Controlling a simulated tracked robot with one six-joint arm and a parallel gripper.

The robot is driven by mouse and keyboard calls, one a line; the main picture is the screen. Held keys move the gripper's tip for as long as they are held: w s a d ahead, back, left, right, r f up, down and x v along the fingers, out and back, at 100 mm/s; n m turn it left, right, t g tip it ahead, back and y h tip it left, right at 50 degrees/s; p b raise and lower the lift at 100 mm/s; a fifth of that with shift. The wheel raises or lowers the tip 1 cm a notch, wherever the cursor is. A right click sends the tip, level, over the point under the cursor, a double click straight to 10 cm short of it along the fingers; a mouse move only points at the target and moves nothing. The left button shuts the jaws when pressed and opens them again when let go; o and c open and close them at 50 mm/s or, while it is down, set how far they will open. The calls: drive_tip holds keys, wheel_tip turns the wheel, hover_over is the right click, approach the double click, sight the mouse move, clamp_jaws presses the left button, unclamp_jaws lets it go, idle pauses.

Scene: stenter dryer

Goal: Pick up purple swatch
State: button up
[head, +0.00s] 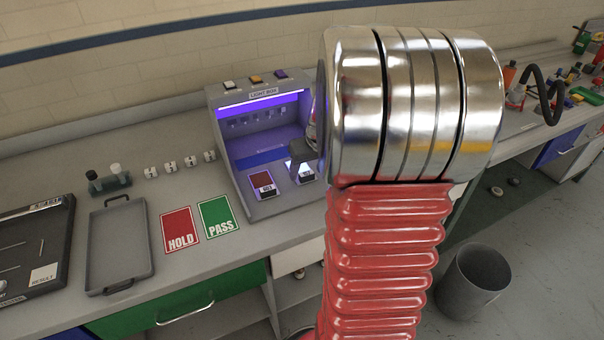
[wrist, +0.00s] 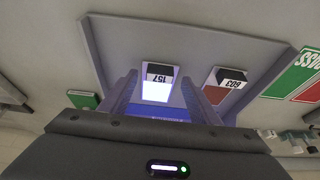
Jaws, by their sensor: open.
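A pale swatch card (head: 303,173) with a black label lies on the light box floor. It looks white to lilac under the violet light, so its true colour is hard to tell. In the wrist view this card (wrist: 157,86) reads 157 and shows between the fingers of my gripper (wrist: 161,100), which is open and holds nothing. In the head view my gripper (head: 304,150) is partly hidden by my arm, inside the box opening near the card. A dark red card (head: 262,181) marked 603 lies to its left. A small purple piece (head: 281,73) sits on the box top.
The light box (head: 222,138) has side walls close around my gripper. White and orange pieces (head: 256,78) also sit on its top. HOLD (head: 179,229) and PASS (head: 218,216) cards and a grey tray (head: 120,245) lie to the left.

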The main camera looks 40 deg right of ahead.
drive_tip(key=shift+x, duration=0.9)
drive_tip(key=shift+r, duration=0.1)
drive_tip(key=c, duration=0.7)
